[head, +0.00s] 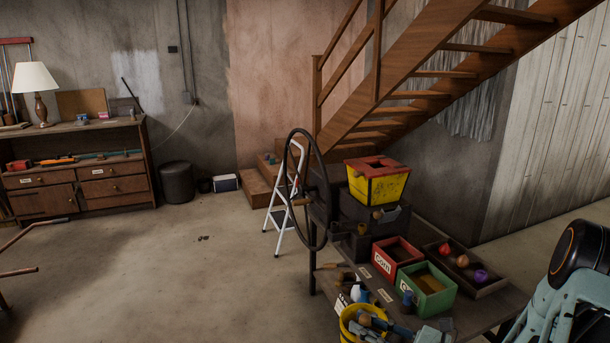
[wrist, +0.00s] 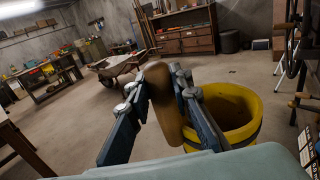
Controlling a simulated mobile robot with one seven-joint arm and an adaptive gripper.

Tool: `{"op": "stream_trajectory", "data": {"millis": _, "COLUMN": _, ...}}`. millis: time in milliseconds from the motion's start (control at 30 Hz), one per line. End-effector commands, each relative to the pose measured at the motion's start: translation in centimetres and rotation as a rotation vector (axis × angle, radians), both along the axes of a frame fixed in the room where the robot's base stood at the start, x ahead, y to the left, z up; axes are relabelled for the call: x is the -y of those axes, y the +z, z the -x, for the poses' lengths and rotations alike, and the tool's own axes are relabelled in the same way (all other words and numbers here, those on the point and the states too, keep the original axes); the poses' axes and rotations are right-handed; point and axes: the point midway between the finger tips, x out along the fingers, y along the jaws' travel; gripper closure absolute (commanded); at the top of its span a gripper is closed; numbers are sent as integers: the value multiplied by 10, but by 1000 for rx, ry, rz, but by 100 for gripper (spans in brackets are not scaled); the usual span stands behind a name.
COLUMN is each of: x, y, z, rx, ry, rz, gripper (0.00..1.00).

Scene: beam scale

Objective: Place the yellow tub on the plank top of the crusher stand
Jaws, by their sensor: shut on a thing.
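The yellow tub (head: 347,320) is at the bottom of the head view, left of the stand's front edge, with its lower part out of frame. In the wrist view the tub (wrist: 247,133) shows a round yellow rim, a dark band and a dark inside. My gripper (head: 377,324) is over the tub's rim. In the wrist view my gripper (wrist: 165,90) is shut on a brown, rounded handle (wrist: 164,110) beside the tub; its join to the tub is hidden. The crusher stand's plank top (head: 477,312) is on the right, partly covered by boxes.
On the stand are a red box (head: 384,268), a green box (head: 440,301) and a tray (head: 492,287) with coloured balls. The crusher's yellow hopper (head: 380,190) and large wheel (head: 290,187) stand behind. A white stepladder (head: 281,217) is beyond. Open floor lies left.

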Motion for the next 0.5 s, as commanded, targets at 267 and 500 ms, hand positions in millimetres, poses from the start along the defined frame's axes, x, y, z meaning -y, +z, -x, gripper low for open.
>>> {"op": "stream_trajectory", "data": {"millis": 267, "x": 0, "y": 13, "z": 0, "rx": 3, "ry": 0, "rz": -2, "gripper": 100}}
{"op": "stream_trajectory", "data": {"millis": 500, "x": 0, "y": 12, "z": 0, "rx": 3, "ry": 0, "rz": -2, "gripper": 100}}
